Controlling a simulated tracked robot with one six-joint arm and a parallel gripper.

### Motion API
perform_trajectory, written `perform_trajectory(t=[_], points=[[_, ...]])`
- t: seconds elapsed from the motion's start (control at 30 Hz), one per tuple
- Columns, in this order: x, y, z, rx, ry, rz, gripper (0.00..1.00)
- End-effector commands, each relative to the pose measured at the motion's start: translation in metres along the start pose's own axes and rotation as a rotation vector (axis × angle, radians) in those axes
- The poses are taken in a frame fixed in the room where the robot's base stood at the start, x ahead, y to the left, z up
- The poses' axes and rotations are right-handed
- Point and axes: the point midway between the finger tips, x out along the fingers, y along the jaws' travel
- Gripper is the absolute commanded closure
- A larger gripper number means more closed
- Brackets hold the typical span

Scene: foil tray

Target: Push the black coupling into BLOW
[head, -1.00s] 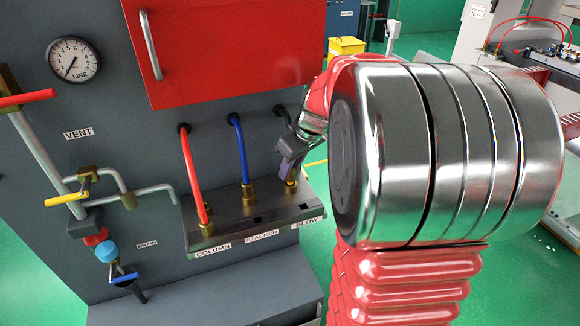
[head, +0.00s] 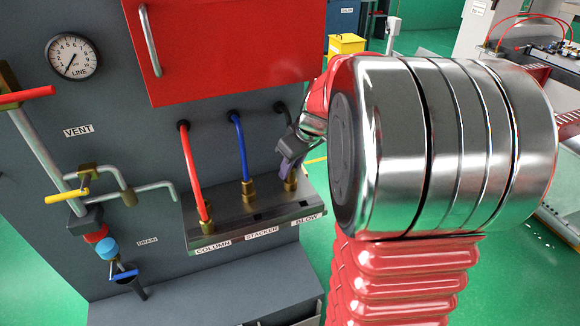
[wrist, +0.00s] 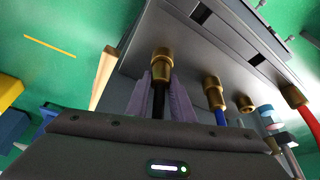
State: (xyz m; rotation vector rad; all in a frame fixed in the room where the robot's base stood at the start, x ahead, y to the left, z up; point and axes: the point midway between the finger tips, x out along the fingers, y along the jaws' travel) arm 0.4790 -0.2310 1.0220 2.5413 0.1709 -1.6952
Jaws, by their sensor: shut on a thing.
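The black coupling with its black hose (wrist: 158,104) sits between the purple fingers of my gripper (wrist: 162,92) in the wrist view. Its end meets a brass fitting (wrist: 162,62) on the manifold; I cannot tell how deep it is seated. In the head view my gripper (head: 289,164) is shut at the BLOW port (head: 291,183), tilted over the right end of the manifold. The fingers hide most of the coupling there. The BLOW label (head: 307,219) is on the manifold's front edge below the port.
Left of BLOW, a blue hose (head: 239,145) stands in STACKER and a red hose (head: 193,170) in COLUMN. The red cabinet door (head: 225,50) hangs above. Valve pipes (head: 45,155) and a gauge (head: 73,57) are at the left of the panel.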

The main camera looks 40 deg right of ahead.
Motion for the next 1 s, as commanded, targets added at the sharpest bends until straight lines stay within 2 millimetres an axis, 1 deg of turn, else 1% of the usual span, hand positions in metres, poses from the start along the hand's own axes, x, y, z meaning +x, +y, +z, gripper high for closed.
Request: perform_trajectory(t=[0.17,0.2,0.5,0.83,1.0], points=[[0.000,0.000,0.000,0.000,-0.001,-0.001,1.00],[0.000,0.000,0.000,0.000,-0.001,-0.001,0.78],[0.000,-0.001,0.000,-0.001,-0.001,-0.001,0.57],[-0.002,0.000,0.000,-0.001,-0.001,-0.001,0.57],[-0.017,0.000,0.000,-0.001,0.001,0.001,0.57]])
